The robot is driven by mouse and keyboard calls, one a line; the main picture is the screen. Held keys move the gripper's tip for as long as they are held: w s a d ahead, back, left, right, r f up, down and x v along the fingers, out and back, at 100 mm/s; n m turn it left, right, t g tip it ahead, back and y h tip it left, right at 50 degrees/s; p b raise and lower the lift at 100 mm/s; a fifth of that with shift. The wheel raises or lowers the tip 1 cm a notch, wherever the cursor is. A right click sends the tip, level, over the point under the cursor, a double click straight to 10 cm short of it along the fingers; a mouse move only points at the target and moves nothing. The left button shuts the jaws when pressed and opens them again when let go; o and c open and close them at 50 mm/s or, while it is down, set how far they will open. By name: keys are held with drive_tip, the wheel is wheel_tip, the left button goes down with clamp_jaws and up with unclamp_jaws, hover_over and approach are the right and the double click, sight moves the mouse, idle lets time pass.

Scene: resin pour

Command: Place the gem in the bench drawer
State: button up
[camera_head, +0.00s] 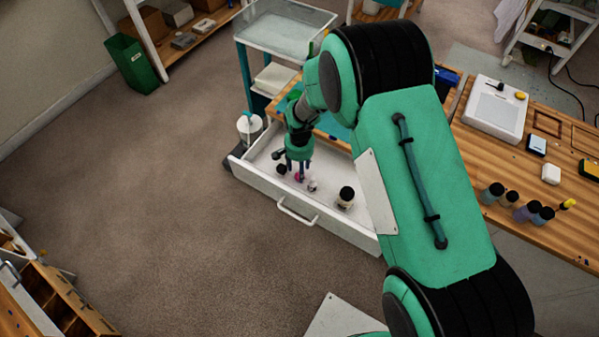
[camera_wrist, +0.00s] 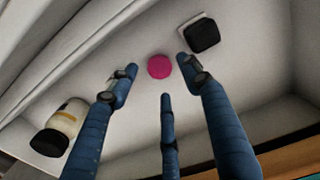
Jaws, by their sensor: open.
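The bench drawer (camera_head: 262,188) is pulled open, a white box with a bar handle on its front. The gem (camera_wrist: 160,66) is a round magenta piece that appears to lie on the drawer's white floor in the wrist view. It shows as a small pink spot (camera_head: 298,177) in the head view, partly hidden by fingers. My gripper (camera_head: 299,168) reaches down into the drawer above the gem. In the wrist view its three blue fingers (camera_wrist: 161,82) are spread open, with the gem just beyond the tips and apparently apart from them.
A black-capped jar (camera_head: 346,196) stands in the drawer to the right; a smaller dark-topped item (camera_head: 281,169) is at the left. A small pale item (camera_head: 313,185) lies close to the fingers. The wooden bench (camera_head: 465,145) holds several bottles. The floor before the drawer is clear.

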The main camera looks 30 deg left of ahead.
wheel_tip(320, 180, up, 9)
drive_tip(key=p, duration=0.1)
drive_tip(key=shift+f, duration=0.2)
idle(0.6)
idle(0.4)
